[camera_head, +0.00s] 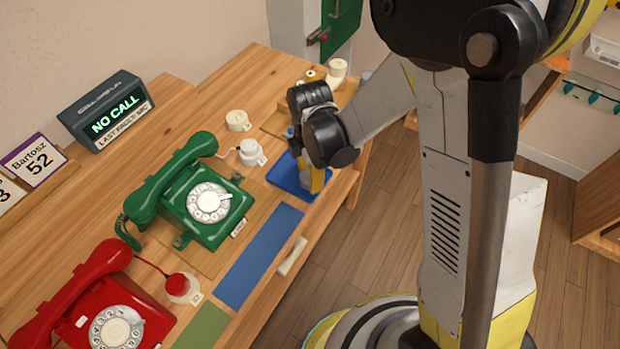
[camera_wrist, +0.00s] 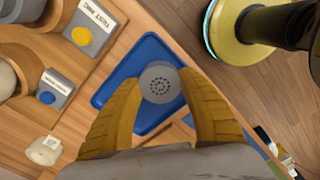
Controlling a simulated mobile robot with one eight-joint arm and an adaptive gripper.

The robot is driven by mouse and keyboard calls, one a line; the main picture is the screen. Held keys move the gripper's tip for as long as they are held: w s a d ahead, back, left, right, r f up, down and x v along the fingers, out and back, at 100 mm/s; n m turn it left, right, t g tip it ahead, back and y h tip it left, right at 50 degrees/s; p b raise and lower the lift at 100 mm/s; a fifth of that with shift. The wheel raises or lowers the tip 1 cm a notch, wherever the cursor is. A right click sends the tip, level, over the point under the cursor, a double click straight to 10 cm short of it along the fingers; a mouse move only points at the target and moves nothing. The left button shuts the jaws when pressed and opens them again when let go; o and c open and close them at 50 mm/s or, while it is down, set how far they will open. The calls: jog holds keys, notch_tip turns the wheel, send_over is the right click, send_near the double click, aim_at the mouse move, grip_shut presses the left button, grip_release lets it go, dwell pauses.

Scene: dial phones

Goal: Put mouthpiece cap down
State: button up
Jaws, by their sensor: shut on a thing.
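The mouthpiece cap (camera_wrist: 160,82) is a grey round disc with small holes in its middle, seen in the wrist view between the two yellow fingers of my gripper (camera_wrist: 160,92). My gripper is shut on it. The blue tray (camera_wrist: 120,78) lies behind and below the cap in the wrist view; I cannot tell whether the cap touches it. In the head view my gripper (camera_head: 312,182) is over the blue tray (camera_head: 283,178) near the table's right edge, and the cap is hidden by the gripper and arm.
A green phone (camera_head: 205,200) and a red phone (camera_head: 105,315) stand on the wooden table. A white jar (camera_head: 251,152) and a cream jar (camera_head: 238,121) are left of the tray. A blue mat (camera_head: 258,256) lies in front, mostly clear. A call display (camera_head: 107,110) stands at the back.

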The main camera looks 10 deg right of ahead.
jog(key=shift+r, duration=0.1)
jog(key=o, duration=0.7)
jog(key=shift+f, duration=0.25)
jog(key=o, duration=0.4)
jog(key=shift+c, duration=0.2)
jog(key=shift+s+r, duration=0.1)
jog(key=shift+r, duration=0.05)
notch_tip(320, 180, up, 12)
jog(key=p, duration=0.5)
jog(key=s+d+r+m+t, duration=0.3)
jog(key=s+d+r+m, duration=0.2)
jog(key=m, duration=0.5)
jog(key=s+d+r+m+t, duration=0.4)
jog(key=d+r+m, duration=0.4)
jog(key=r+m, duration=0.2)
jog(key=shift+s+d+m, duration=0.25)
jog(key=shift+s+m, duration=0.45)
jog(key=shift+s, duration=0.15)
